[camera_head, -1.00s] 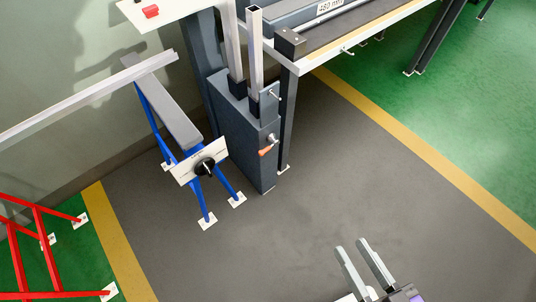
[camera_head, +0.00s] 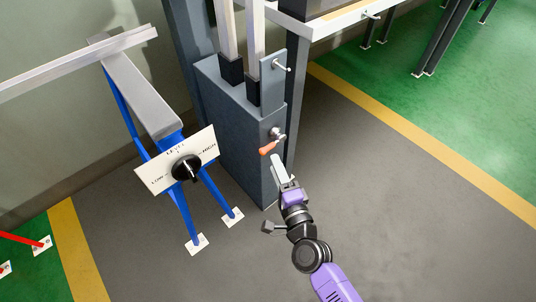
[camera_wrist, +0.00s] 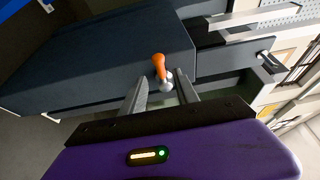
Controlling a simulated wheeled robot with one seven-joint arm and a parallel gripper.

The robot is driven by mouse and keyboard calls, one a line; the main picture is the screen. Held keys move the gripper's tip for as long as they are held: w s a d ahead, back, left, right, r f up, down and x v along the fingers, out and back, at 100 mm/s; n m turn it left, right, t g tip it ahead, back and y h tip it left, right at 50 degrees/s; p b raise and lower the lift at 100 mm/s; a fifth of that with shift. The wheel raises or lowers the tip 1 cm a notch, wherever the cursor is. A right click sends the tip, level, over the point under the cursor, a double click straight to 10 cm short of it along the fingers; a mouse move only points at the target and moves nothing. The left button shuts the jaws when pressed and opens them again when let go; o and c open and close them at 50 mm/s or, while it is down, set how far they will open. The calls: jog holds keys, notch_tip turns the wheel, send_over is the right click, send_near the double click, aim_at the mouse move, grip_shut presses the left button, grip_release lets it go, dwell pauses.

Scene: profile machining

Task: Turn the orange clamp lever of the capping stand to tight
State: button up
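The capping stand (camera_head: 232,117) is a dark blue-grey upright box with two square metal posts rising from its top. Its orange clamp lever (camera_head: 268,148) sits on a silver hub on the narrow face and points left and slightly down. My gripper (camera_head: 277,163) is just below the lever in the head view. In the wrist view the lever (camera_wrist: 160,66) lies ahead, between the lines of the two fingers of my gripper (camera_wrist: 160,80). The fingers are apart and nothing is gripped. I cannot tell whether they touch the lever.
A blue-legged roller stand (camera_head: 143,95) with a LOW–HIGH dial (camera_head: 186,168) stands left of the capping stand, under a long metal profile (camera_head: 75,64). A small silver handle (camera_head: 282,66) juts out above the lever. A workbench (camera_head: 350,20) is behind. Grey floor (camera_head: 390,200) is free at right.

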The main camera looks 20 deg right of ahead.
aim_at(269, 150)
jog(key=w, duration=0.7)
jog(key=shift+w+d, duration=0.3)
jog(key=shift+w, duration=0.05)
grip_shut()
dwell(1.1)
